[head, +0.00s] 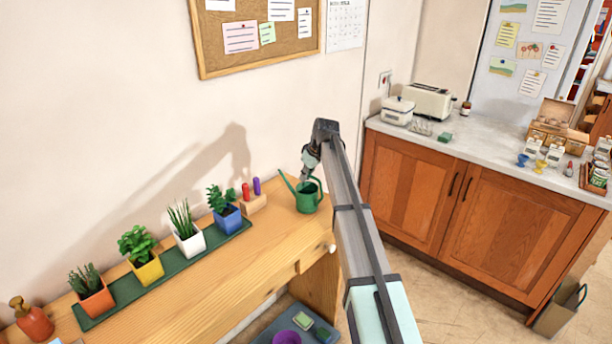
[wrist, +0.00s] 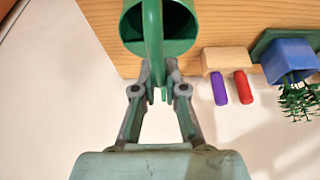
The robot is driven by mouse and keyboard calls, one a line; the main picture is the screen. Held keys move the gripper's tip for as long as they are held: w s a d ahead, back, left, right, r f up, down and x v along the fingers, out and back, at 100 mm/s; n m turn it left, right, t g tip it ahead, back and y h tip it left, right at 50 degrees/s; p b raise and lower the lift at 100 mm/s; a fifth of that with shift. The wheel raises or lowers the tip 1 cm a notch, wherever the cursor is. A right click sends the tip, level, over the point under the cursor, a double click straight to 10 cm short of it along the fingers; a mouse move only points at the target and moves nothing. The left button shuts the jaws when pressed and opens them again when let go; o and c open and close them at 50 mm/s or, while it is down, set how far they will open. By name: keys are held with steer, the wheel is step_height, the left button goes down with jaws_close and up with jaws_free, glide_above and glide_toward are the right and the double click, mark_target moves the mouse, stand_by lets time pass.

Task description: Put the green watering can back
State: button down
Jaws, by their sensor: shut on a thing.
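The green watering can (head: 307,198) is at the right end of the wooden bench, near its back edge, with its spout pointing up and left. My gripper (head: 309,174) is above it, reaching down to its top. In the wrist view the watering can (wrist: 186,46) is at the top, its open mouth showing. My gripper (wrist: 158,80) is shut on the can's handle, which runs between the fingertips. The can looks upright. I cannot tell whether its base touches the bench.
A wooden holder (head: 254,204) with a red and a purple marker stands just left of the can. A dark green tray (head: 160,283) holds several potted plants, the blue pot (head: 228,220) nearest. The bench front (head: 230,290) is clear. A counter (head: 490,165) stands at right.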

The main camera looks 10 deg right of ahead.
steer(key=shift+f, duration=0.1)
steer(key=c, duration=1.2)
jaws_free()
steer(key=b+v, duration=0.2)
steer(key=v, duration=1)
steer(key=shift+b, duration=0.3)
